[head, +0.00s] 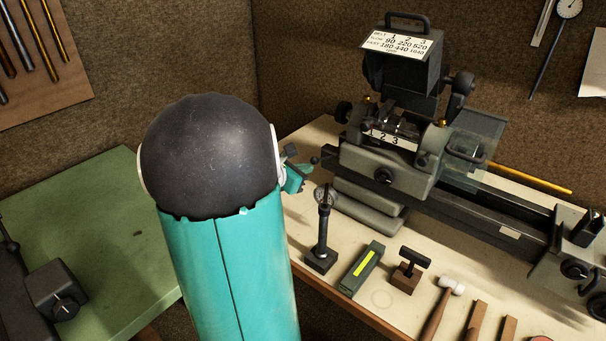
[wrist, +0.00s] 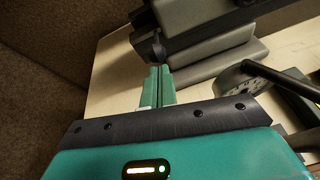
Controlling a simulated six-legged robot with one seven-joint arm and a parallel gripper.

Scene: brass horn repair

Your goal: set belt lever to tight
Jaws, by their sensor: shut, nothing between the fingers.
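The grey lathe (head: 390,165) stands on the pale bench to the right of my arm. A small dark ball-ended part (head: 315,160), possibly the belt lever, sticks out low at its left end; I cannot tell its setting. In the wrist view a dark knob-like part (wrist: 152,46) shows by the lathe's grey base, just beyond my fingertips. My gripper (wrist: 159,68) is shut and empty, its teal fingers together. I cannot tell whether the tips touch that part. In the head view my gripper (head: 298,180) is partly hidden behind my arm.
A dial gauge on a stand (head: 322,225), a green box with a yellow stripe (head: 362,268), a T-handled tool (head: 410,270) and a white-headed hammer (head: 440,308) stand or lie along the bench front. A green table (head: 85,225) is at left.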

